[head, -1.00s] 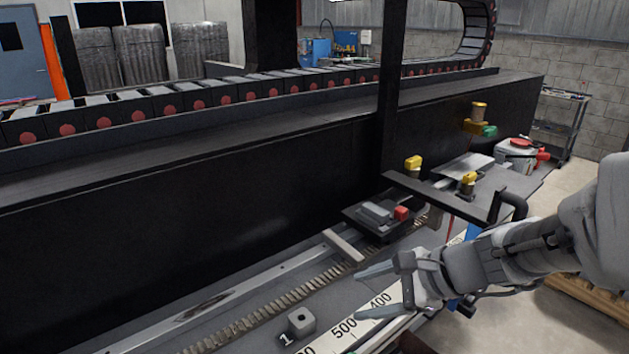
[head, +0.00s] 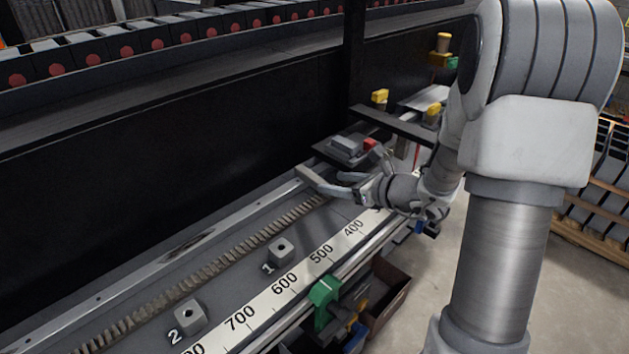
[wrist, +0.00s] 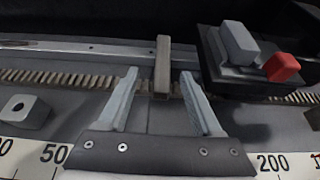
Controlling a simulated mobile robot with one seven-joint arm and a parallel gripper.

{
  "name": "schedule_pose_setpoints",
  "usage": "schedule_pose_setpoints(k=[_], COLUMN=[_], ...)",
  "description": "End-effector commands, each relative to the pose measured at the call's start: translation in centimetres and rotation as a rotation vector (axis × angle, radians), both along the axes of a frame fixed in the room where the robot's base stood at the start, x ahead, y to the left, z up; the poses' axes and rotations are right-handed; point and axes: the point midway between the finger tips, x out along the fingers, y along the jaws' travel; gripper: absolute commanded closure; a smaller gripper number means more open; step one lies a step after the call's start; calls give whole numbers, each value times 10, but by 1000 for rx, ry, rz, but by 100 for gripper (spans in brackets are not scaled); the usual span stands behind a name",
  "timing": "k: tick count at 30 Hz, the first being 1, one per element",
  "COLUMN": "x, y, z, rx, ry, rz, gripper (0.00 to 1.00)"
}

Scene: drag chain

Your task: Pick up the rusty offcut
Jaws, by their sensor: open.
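A narrow grey-brown bar, which looks like the rusty offcut (wrist: 162,62), lies across the toothed rack in the wrist view. In the head view the bar (head: 309,179) lies just left of my fingertips. My gripper (wrist: 159,75) is open, with its two fingers apart and pointing at the bar. The bar's near end appears between the fingertips in the wrist view; whether it touches them I cannot tell. In the head view my gripper (head: 340,183) is low over the bed, beside the bar. Rust is hard to make out.
A black carriage with a grey block and a red block (wrist: 282,67) stands close right of my gripper. A grey block with a hole (wrist: 26,111) sits to the left. A numbered scale (head: 283,285) runs along the front. A dark wall (head: 180,150) rises behind.

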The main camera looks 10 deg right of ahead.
Motion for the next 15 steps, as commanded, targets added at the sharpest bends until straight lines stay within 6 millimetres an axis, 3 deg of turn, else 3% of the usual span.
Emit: schedule_pose_setpoints(k=[15], x=[43], y=[24], z=[-22], rx=[-1], ry=[2], rz=[2], gripper=[34])
